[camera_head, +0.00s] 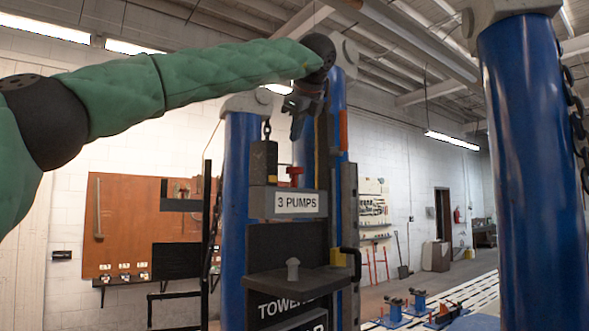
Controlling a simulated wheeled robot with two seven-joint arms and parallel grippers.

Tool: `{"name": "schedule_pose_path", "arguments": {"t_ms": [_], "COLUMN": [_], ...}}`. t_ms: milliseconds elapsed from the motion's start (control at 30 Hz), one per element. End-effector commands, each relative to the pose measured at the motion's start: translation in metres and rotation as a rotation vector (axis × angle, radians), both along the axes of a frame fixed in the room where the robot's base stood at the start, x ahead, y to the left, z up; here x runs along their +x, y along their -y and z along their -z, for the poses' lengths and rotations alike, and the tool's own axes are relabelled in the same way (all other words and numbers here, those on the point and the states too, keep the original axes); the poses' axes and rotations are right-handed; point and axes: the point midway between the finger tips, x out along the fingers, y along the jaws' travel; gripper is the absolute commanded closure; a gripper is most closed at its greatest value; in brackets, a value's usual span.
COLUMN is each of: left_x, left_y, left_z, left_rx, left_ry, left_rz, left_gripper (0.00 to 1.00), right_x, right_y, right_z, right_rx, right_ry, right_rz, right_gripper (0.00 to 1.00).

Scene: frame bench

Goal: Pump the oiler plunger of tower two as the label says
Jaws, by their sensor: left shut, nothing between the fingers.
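A grey box with the label "3 PUMPS" (297,202) sits at the front of a blue tower (238,210). A red T-shaped plunger (295,172) stands upright on top of the box. Below, a dark sign reading "TOWER" (283,306) is partly cut off, so its number does not show. My left gripper (297,130) points down above the red plunger, apart from it in the picture, shut and empty. My right gripper is not in view.
A dark weight (264,161) hangs on a chain left of the plunger. A shelf (300,281) with a grey knob (292,268) juts out below the label. Another blue column (535,170) stands at the right. A brown tool board (130,225) hangs behind.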

Motion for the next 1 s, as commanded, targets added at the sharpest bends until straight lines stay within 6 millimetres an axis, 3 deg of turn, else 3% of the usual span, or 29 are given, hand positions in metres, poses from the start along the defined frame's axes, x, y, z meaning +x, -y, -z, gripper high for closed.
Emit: {"name": "schedule_pose_path", "arguments": {"t_ms": [67, 233, 1000], "left_x": [0.0000, 0.0000, 0.0000], "left_y": [0.0000, 0.0000, 0.0000], "left_z": [0.0000, 0.0000, 0.0000], "left_rx": [0.000, 0.000, 0.000], "left_ry": [0.000, 0.000, 0.000], "left_rz": [0.000, 0.000, 0.000], "left_gripper": [1.00, 1.00, 1.00], "right_x": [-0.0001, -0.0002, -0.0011], "right_y": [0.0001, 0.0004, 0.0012], "right_z": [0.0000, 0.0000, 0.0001], "right_rx": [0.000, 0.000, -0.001], "right_ry": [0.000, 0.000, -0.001], "right_rz": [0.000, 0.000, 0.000], "right_gripper": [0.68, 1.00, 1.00]}}
